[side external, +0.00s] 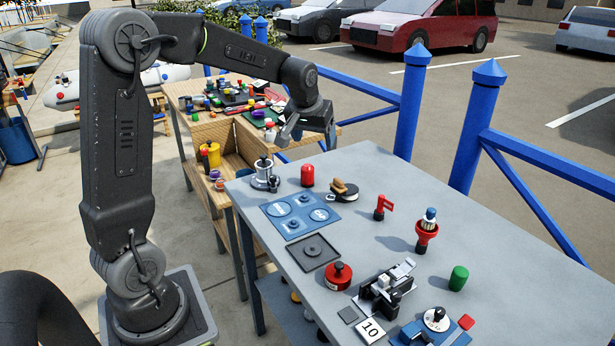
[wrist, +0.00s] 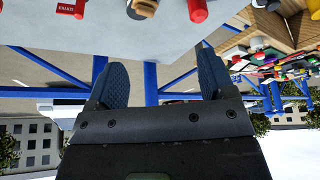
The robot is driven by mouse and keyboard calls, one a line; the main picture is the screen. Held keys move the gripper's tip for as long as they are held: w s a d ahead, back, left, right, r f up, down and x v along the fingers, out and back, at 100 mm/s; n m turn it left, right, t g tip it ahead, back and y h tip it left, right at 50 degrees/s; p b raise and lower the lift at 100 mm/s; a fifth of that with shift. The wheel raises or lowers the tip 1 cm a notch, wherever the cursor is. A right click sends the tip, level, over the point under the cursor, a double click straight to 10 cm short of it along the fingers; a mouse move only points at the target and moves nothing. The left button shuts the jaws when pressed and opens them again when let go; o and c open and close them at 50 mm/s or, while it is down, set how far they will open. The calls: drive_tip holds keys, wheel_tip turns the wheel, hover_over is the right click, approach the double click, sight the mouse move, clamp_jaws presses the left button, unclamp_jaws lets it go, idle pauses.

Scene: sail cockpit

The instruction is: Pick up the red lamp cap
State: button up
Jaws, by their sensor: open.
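The red lamp cap (side external: 307,175) is a small domed red cylinder. It stands upright near the far left end of the grey table (side external: 440,228) in the side view. It also shows cut off at the top edge of the wrist view (wrist: 197,10). My gripper (side external: 309,138) is above and behind the cap, near the table's far edge, and apart from it. In the wrist view my gripper's two dark fingers (wrist: 160,68) are spread with nothing between them.
A silver pot-like part (side external: 265,176) stands just left of the cap, and a black disc with a tan piece (side external: 343,191) to its right. A blue plate (side external: 300,214) lies in front. A green cap (side external: 459,278) stands farther right. Blue railings (side external: 408,105) run behind the table.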

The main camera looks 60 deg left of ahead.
sight(307, 166)
drive_tip(key=w+a+f+n, duration=0.1)
drive_tip(key=w+a+f, duration=0.1)
drive_tip(key=a+f, duration=0.2)
drive_tip(key=w+a+f, duration=0.2)
drive_tip(key=a+f, duration=0.3)
drive_tip(key=f, duration=0.1)
drive_tip(key=w+a+f+n+g, duration=0.1)
drive_tip(key=w+a+f, duration=0.1)
drive_tip(key=a+f, duration=0.3)
drive_tip(key=shift+w+f+n+y, duration=0.3)
drive_tip(key=shift+x, duration=3)
drive_tip(key=c, duration=1)
